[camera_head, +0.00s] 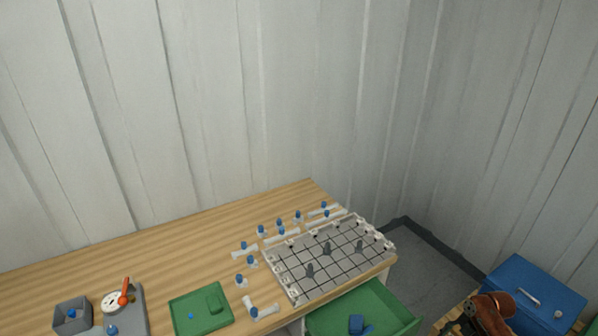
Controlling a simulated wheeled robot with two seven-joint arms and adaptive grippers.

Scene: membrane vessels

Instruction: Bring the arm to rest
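What looks like my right arm, brown and black, comes in at the bottom right corner, cut off by the frame edge. The dark part at its left end, which looks like my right gripper (456,326), is small and partly cut off, so its fingers are not clear. It is to the right of the open green drawer (393,310) and apart from the wooden table (180,255). No held object can be made out there. My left arm and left gripper do not show.
A grey gridded plate (290,276) with dark upright pegs lies at the table's right end. Several blue-capped vessels (281,226) stand beside it. A green tray (183,320), grey box (60,320) and dial gauge (112,301) are at front left. A blue box (520,277) is at right.

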